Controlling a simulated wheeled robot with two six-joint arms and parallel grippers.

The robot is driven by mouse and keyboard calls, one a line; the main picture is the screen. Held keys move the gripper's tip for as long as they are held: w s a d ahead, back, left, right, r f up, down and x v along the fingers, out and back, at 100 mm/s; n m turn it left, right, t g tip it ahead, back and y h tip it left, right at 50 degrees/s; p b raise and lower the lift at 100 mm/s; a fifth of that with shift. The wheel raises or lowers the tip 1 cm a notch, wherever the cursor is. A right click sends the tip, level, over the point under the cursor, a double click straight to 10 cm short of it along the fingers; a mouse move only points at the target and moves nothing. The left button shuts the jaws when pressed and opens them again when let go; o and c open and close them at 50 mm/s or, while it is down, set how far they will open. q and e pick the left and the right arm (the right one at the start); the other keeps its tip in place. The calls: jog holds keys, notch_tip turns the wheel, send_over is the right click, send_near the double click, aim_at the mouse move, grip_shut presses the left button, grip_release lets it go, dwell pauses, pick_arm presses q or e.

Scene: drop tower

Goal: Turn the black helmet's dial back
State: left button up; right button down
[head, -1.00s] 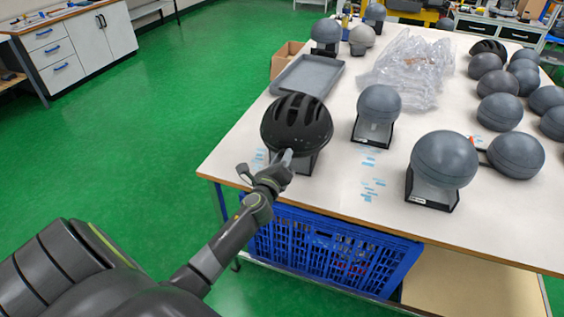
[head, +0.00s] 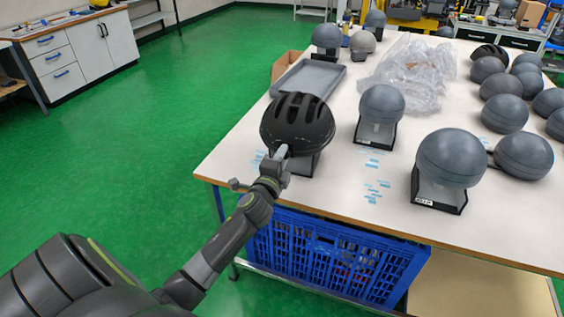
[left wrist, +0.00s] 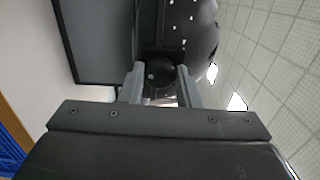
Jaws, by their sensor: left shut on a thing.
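The black helmet (head: 297,122) with long vents sits on a grey headform on a dark stand (head: 304,165) at the near left corner of the table. My left gripper (head: 281,152) reaches up to the helmet's near lower rim. In the left wrist view, my left gripper (left wrist: 160,76) has its two fingers on either side of a small dark round dial (left wrist: 159,72) at the helmet's back, shut on it. The helmet shell (left wrist: 190,30) rises behind the dial. In the head view the dial is hidden by the fingers. My right gripper is not in view.
Grey headforms on stands (head: 381,103) (head: 450,158) stand right of the helmet on the table (head: 335,190). A grey tray (head: 307,77) and clear plastic wrap (head: 408,75) lie behind. A blue crate (head: 330,255) is under the near edge. Green floor is free at left.

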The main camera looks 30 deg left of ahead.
pick_arm(q)
jog(key=shift+f+n, duration=0.1)
jog(key=shift+n, duration=0.5)
jog(key=shift+b, duration=0.3)
jog(key=o, duration=1)
jog(key=b+v, duration=0.1)
jog(key=v, duration=1.6)
jog(key=shift+s+d, duration=0.1)
jog(key=shift+s, duration=0.1)
